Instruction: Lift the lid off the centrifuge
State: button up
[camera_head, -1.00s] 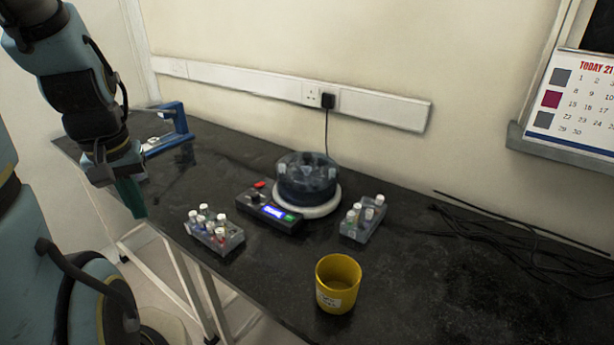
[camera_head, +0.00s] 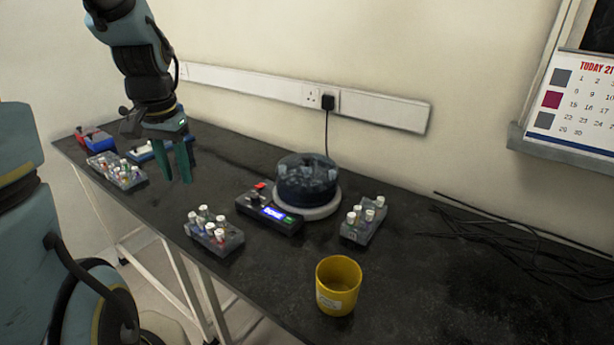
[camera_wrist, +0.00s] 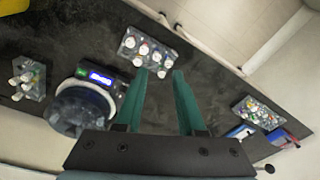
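The centrifuge (camera_head: 306,206) stands on the black table, a round unit on a pale base with a dark control box and lit display in front. Its lid (camera_head: 306,167) looks like a clear, smoky cover over the dark bowl, and it is on.
Racks of capped tubes stand left (camera_head: 214,234) and right (camera_head: 362,222) of the centrifuge, with another rack (camera_head: 118,173) at the far left near blue equipment (camera_head: 150,152). A yellow cup (camera_head: 338,285) is at the front. Black cables (camera_head: 500,230) lie at right. A power lead rises behind the centrifuge.

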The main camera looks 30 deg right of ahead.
aim_at(307, 156)
jog(key=o, duration=0.4)
jog(key=w+d+m, duration=0.2)
jog(key=d+m, duration=0.1)
jog(key=d, duration=0.2)
jog(key=w+d+r+m, duration=0.1)
jog(key=w+d+m, duration=0.1)
jog(key=d, duration=0.4)
jog(key=w+d+m+b, duration=0.1)
jog(key=w+d+m, duration=0.1)
jog(key=d+m, duration=0.2)
jog(key=shift+w+d+r+m+g, duration=0.1)
jog(key=shift+d+r+m+g, duration=0.1)
jog(key=shift+d, duration=0.35)
jog(key=shift+d+r+m+g, duration=0.1)
jog(key=shift+d+r, duration=0.1)
jog(key=shift+d, duration=0.35)
jog(key=shift+o, duration=0.3)
jog(key=d+r+m, duration=0.2)
jog(key=d+m, duration=0.5)
jog(key=d, duration=0.7)
jog(key=shift+d+r+m+b, duration=0.2)
jog(key=shift+r+m+b, duration=0.05)
jog(key=shift+m+b, duration=0.1)
jog(key=shift+w+d+f+p, duration=0.1)
jog(key=shift+f+p, duration=0.75)
jog(key=shift+f, duration=1.8)
jog(key=shift+d+f+p, duration=0.1)
jog(key=shift+f+p, duration=0.7)
jog(key=shift+f, duration=1.8)
